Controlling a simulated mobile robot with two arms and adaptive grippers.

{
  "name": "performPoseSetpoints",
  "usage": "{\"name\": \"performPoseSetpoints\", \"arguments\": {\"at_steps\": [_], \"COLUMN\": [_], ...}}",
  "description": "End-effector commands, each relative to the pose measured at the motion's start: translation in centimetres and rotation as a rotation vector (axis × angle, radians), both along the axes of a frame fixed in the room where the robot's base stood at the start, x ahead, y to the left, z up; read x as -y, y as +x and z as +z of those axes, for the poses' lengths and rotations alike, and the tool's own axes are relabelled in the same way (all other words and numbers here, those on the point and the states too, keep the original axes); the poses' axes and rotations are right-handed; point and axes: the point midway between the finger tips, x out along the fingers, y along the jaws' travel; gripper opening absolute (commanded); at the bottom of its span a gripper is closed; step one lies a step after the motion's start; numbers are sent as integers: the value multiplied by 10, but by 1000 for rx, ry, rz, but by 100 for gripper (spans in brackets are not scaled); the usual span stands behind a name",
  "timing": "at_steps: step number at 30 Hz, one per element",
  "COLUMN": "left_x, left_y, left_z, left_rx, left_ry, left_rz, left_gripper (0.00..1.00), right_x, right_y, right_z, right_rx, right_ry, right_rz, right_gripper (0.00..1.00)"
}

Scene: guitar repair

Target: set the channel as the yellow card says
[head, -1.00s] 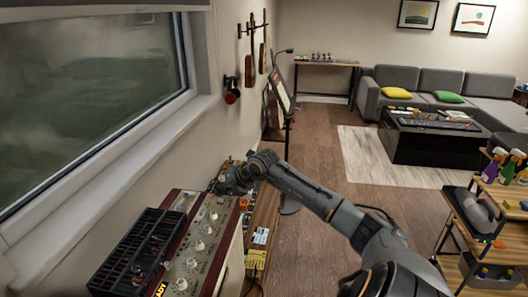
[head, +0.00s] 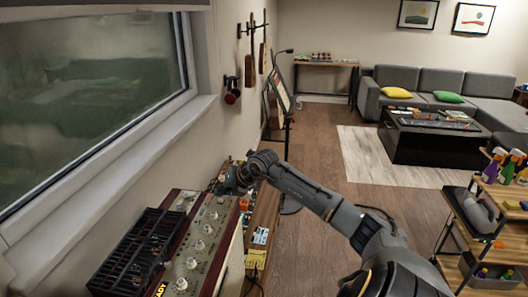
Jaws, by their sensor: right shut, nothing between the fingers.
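A cream panel with white knobs in a dark red case (head: 207,246) stands at the lower left, below the window. My right arm reaches in from the lower right, and my right gripper (head: 226,184) is at the far end of this panel. The gripper is shut and empty; its fingertips are small and dark, and I cannot tell whether they touch the panel. A yellow item (head: 256,259) sits just right of the case, but I cannot make out whether it is a card or any writing on it. My left gripper is not in view.
A blue and white label (head: 260,236) is right of the case. A shelf cart (head: 490,240) with bottles stands at the right. The wooden floor between is clear.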

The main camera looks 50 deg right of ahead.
Motion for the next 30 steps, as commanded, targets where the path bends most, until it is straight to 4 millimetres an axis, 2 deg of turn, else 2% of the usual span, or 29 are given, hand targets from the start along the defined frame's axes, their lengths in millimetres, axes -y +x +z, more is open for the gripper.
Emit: {"name": "performPoseSetpoints", "arguments": {"at_steps": [7, 30], "left_x": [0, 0], "left_y": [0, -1], "left_z": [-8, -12], "left_rx": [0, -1], "left_ry": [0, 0], "left_rz": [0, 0], "left_gripper": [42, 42], "right_x": [0, 0], "right_y": [0, 0], "right_z": [-9, -14], "right_rx": [-1, -1], "right_ry": [-1, 0], "right_rz": [-1, 0], "right_gripper": [0, 0]}}
